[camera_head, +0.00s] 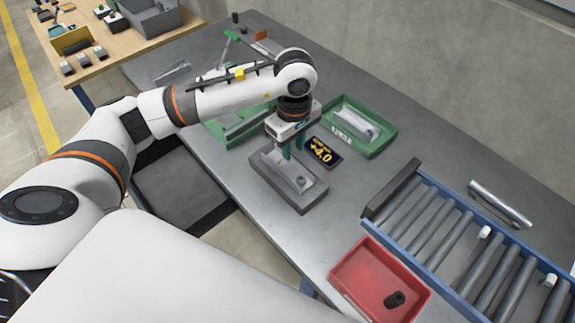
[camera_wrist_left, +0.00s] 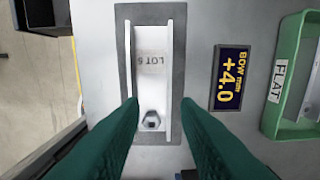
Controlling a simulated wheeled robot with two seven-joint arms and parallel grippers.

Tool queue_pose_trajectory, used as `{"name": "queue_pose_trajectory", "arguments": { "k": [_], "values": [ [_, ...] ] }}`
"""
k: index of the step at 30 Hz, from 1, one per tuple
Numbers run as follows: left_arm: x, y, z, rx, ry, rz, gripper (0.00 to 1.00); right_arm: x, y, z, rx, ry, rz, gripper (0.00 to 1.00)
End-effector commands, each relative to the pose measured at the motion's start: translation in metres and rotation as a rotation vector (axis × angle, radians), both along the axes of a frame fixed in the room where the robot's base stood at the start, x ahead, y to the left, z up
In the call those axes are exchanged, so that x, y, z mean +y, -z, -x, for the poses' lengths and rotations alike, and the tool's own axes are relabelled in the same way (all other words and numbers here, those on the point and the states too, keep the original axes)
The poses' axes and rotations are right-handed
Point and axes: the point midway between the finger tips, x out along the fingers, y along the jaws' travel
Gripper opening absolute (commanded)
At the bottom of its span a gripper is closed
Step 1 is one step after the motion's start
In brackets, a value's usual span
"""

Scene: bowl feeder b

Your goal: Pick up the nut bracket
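The nut bracket (camera_head: 296,180) is a pale metal channel lying in a dark grey block-like fixture (camera_head: 314,197) on the table. In the left wrist view the bracket (camera_wrist_left: 152,75) is marked "LOT 5", with a hexagonal nut (camera_wrist_left: 152,121) at its near end. My left gripper (camera_head: 292,149) points down over the far end of the fixture in the head view. In the left wrist view its green fingers (camera_wrist_left: 160,103) are spread apart with nothing clamped between them. The left fingertip overlaps the bracket's left wall in the picture; the right one lies outside the right wall. My right gripper is not in view.
A display reading "+4.0" (camera_head: 321,153) sits right of the fixture. Beyond it is a green tray (camera_head: 379,141) marked "FLAT" in the wrist view. A red tray (camera_head: 346,271) holds a dark part. A roller conveyor (camera_head: 455,225) fills the right side.

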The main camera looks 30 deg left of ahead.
Motion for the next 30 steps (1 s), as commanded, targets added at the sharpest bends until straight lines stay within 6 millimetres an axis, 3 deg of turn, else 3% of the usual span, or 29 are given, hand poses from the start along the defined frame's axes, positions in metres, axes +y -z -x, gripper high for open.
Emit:
{"name": "queue_pose_trajectory", "arguments": {
  "k": [10, 15, 23, 29, 30],
  "values": [
    [-0.002, 0.033, -0.006, 0.004, -0.002, 0.001, 0.29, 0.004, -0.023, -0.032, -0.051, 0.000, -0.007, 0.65],
    [-0.002, 0.056, -0.007, 0.001, -0.001, 0.001, 0.29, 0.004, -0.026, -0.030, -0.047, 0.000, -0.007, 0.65],
    [-0.002, 0.060, -0.008, -0.001, 0.000, -0.001, 0.29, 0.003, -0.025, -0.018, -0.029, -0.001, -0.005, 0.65],
    [-0.002, 0.060, -0.008, -0.001, 0.000, -0.001, 0.00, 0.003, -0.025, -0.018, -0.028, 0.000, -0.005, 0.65],
    [-0.002, 0.060, -0.008, -0.001, 0.000, -0.001, 0.00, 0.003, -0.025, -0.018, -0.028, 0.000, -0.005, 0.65]
  ]
}}
